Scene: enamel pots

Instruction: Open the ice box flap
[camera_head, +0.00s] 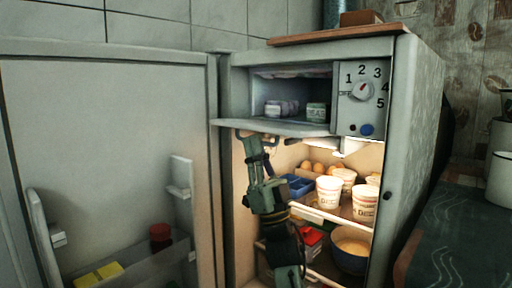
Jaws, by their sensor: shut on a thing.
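The ice box flap (300,129) is folded down and lies nearly level below the ice box (290,92), so the compartment stands open. The flap's handle (240,135) hangs at its front left edge. My gripper (257,143) reaches up from below and is shut on the handle, just under the flap. The exact finger contact is small and partly hidden. Several small tubs (316,112) stand inside the ice box.
The fridge door (110,150) stands wide open at the left. Below the flap, shelves hold white tubs (328,191), eggs (318,168), a blue tray (297,185) and a dark bowl (351,250). A numbered dial (362,90) is right of the ice box.

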